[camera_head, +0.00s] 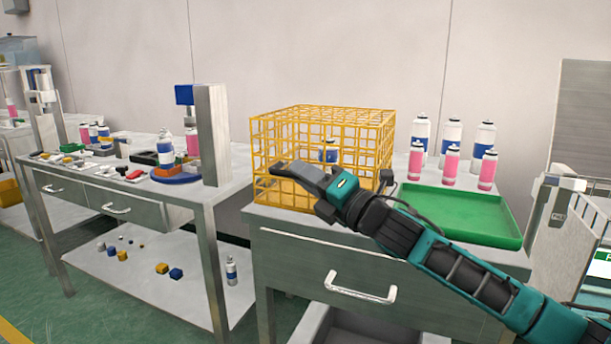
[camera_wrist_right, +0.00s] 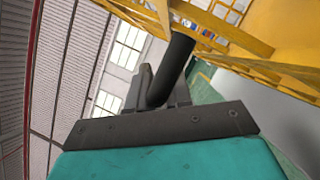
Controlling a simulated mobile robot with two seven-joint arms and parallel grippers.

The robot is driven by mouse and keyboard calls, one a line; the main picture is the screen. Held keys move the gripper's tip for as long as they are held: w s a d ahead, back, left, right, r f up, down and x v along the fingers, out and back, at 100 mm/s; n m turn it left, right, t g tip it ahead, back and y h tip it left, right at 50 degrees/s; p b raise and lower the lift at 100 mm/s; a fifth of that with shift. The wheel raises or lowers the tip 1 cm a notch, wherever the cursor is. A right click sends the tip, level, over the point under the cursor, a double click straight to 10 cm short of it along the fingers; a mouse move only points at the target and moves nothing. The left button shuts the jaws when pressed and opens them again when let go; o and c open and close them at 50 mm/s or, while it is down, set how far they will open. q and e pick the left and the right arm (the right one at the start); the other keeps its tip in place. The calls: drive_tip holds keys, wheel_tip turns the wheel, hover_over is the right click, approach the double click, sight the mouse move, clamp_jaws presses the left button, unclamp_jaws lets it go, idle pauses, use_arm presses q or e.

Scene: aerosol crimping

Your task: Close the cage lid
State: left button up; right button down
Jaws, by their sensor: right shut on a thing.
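The yellow wire cage (camera_head: 385,125) stands on the grey workbench with a white aerosol can (camera_head: 329,153) inside. Its top grid (camera_head: 325,110) looks level over the cage; I cannot tell whether the lid is fully seated. My right gripper (camera_head: 290,174) is in front of the cage's lower front, hiding part of its bars. In the right wrist view the right gripper (camera_wrist_right: 158,88) is shut on a dark round bar (camera_wrist_right: 177,65) beside the yellow cage frame (camera_wrist_right: 235,38); this seems to be a handle. My left gripper is not in view.
A green tray (camera_head: 465,232) lies right of the cage under my right arm. Several white and pink cans (camera_head: 483,140) stand behind it. Another bench (camera_head: 60,190) at left holds small parts and a grey upright post (camera_head: 211,135).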

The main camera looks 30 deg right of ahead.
drive_tip(key=shift+a+f, duration=0.15)
drive_tip(key=shift+f, duration=0.2)
drive_tip(key=c, duration=1.4)
unclamp_jaws()
drive_tip(key=shift+o, duration=1.3)
drive_tip(key=shift+r, duration=0.1)
drive_tip(key=shift+s, duration=0.15)
drive_tip(key=v, duration=1.2)
drive_tip(key=shift+s+d, duration=0.2)
drive_tip(key=shift+s, duration=0.1)
